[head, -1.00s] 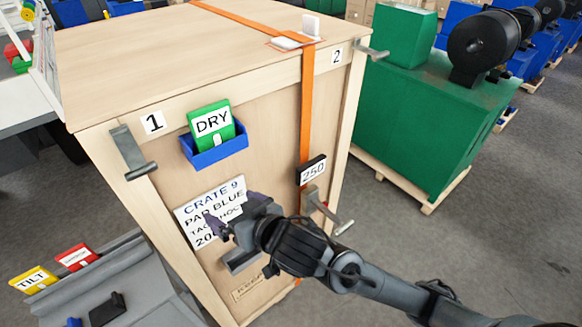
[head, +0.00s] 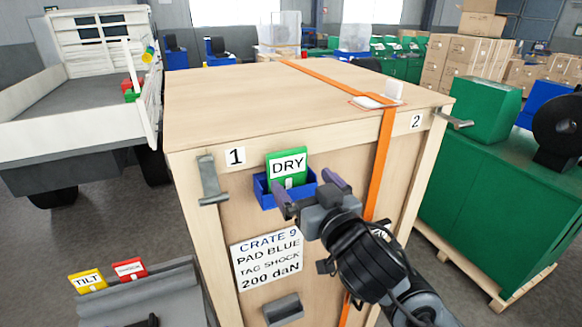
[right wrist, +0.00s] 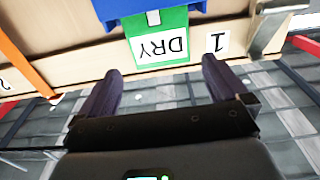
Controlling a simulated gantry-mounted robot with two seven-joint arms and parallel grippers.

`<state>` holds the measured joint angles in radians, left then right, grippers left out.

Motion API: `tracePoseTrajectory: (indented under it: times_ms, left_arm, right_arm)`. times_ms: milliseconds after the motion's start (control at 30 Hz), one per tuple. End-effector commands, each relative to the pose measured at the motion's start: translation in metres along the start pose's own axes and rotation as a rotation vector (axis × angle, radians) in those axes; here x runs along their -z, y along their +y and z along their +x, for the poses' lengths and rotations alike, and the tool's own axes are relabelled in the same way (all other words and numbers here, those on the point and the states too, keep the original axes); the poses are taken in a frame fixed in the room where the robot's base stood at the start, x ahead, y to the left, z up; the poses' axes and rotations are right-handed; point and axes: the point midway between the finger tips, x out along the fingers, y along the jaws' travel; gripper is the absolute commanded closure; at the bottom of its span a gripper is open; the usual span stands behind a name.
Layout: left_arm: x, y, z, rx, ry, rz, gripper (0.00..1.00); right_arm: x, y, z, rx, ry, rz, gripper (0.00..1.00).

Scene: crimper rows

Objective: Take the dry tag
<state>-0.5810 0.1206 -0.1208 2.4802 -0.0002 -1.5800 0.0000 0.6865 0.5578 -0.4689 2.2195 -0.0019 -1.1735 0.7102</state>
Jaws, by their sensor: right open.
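The green DRY tag (head: 287,168) stands in a small blue holder (head: 268,194) on the crate's front face, right of the number 1 label. My right gripper (head: 308,190) is open and empty, in front of the holder at its lower right. In the right wrist view the DRY tag (right wrist: 158,42) appears upside down, beyond and between the open fingertips (right wrist: 160,85), with a gap to them. The blue holder (right wrist: 140,10) is at the top edge there. My left gripper is not in view.
The wooden crate (head: 240,115) has an orange strap (head: 380,160) and metal brackets (head: 211,180) at its corners. Yellow TILT (head: 87,281) and red (head: 130,269) tags stand on a grey rack at lower left. A green machine (head: 470,190) stands at right.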

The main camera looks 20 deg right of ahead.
Motion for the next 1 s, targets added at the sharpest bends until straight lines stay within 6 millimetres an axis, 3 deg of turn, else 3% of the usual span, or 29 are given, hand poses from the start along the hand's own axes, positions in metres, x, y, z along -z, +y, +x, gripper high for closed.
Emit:
tracePoseTrajectory:
  times_ms: [533,1000]
  left_arm:
    - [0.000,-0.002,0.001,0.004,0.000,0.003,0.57]
    - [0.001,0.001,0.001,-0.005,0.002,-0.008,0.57]
  right_arm:
    - [0.000,0.000,0.061,-0.001,-0.001,0.002,0.00]
    - [0.000,0.000,0.078,0.000,0.000,0.002,0.00]
